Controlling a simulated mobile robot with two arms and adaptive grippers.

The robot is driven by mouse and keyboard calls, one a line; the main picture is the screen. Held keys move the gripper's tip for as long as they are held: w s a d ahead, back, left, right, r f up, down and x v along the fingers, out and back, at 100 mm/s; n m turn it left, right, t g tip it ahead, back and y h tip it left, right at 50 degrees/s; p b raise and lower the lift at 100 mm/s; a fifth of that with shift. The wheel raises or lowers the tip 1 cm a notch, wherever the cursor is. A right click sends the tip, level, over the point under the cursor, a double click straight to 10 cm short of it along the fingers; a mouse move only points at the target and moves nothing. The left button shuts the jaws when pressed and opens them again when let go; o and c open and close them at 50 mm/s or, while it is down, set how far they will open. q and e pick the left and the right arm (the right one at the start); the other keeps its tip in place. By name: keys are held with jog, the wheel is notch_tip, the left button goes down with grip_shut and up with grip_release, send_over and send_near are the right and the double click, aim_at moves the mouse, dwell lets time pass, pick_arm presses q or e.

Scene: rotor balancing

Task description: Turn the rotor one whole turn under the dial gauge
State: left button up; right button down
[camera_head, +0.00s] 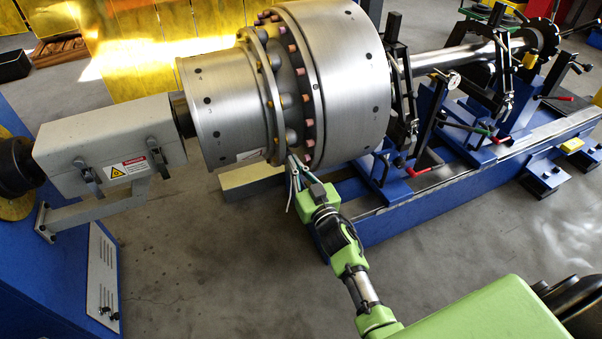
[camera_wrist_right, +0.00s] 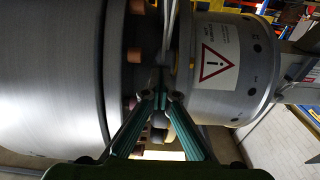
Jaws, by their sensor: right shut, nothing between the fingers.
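The big grey steel rotor (camera_head: 345,80) lies across the balancing machine, with a ring of copper-coloured bolt heads (camera_head: 309,130) around its flange. The dial gauge (camera_head: 453,80), with a small round face, stands to the right of the rotor drum by the shaft. My right gripper (camera_head: 293,160) is at the lower front of the flange, fingers pointing up at the bolt ring. In the right wrist view, its fingertips (camera_wrist_right: 162,98) meet in the gap between the drum and the smaller flange, with nothing between them. Whether they touch the rotor I cannot tell. My left gripper is not in view.
A grey drive housing (camera_head: 110,140) with a warning label joins the rotor's left end. The blue machine bed (camera_head: 400,215) with clamps and supports runs right. A warning sticker (camera_wrist_right: 217,65) is on the rotor's smaller section. The floor at front left is clear.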

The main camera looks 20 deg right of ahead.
jog(key=shift+w+a+r, duration=0.1)
jog(key=shift+w+r, duration=0.05)
jog(key=shift+w, duration=0.45)
jog(key=shift+w+a+r, duration=0.1)
jog(key=shift+w+r, duration=0.05)
jog(key=shift+w, duration=0.4)
jog(key=shift+d, duration=0.15)
jog(key=shift+s, duration=0.1)
dwell(0.5)
